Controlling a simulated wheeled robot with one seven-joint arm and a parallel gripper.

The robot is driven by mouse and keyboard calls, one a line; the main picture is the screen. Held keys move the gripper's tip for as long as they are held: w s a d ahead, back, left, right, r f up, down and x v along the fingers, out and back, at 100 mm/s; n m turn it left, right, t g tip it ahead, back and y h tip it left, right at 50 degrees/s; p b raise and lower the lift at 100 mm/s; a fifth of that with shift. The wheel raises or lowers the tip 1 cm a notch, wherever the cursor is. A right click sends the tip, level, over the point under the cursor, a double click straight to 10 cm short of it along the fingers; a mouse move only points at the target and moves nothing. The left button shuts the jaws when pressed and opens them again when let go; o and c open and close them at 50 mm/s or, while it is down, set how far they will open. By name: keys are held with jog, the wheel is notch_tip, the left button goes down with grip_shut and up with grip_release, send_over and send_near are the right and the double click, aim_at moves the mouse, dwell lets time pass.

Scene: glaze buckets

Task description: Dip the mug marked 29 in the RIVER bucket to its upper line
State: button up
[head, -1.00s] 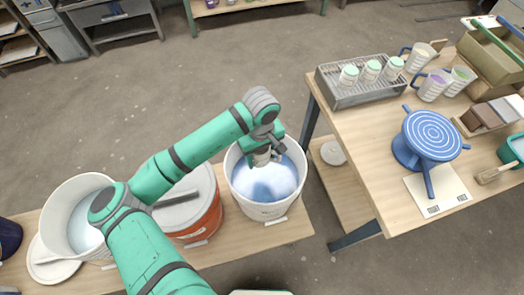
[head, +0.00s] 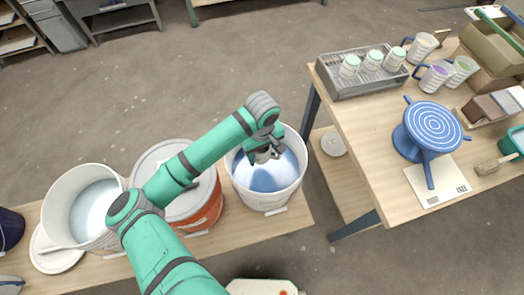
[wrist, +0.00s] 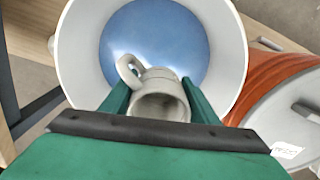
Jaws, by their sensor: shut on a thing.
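A pale grey mug (wrist: 160,95) with a loop handle is between my gripper's fingers in the wrist view, its open mouth facing the camera. No number on it can be read. My gripper (head: 262,152) is shut on the mug, over the white bucket (head: 267,203) of blue glaze (head: 262,177). In the wrist view the bucket (wrist: 232,60) surrounds the mug, with blue glaze (wrist: 155,40) behind it. I cannot tell whether the mug touches the glaze. The bucket's name tag cannot be read.
An orange bucket with a grey lid (head: 160,165) stands left of the blue one. A white bucket of pale glaze (head: 62,190) is further left. The right table (head: 380,185) holds a rack (head: 350,85) with several cups, a blue banding wheel (head: 432,130) and other mugs (head: 433,77).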

notch_tip(320, 180, down, 8)
jog(key=shift+r, duration=0.25)
dwell(0.6)
notch_tip(320, 180, down, 8)
jog(key=shift+r, duration=0.25)
dwell(1.2)
jog(key=shift+f, duration=0.1)
dwell(2.1)
notch_tip(320, 180, up, 9)
jog(key=shift+f, duration=0.2)
dwell(0.6)
dwell(1.5)
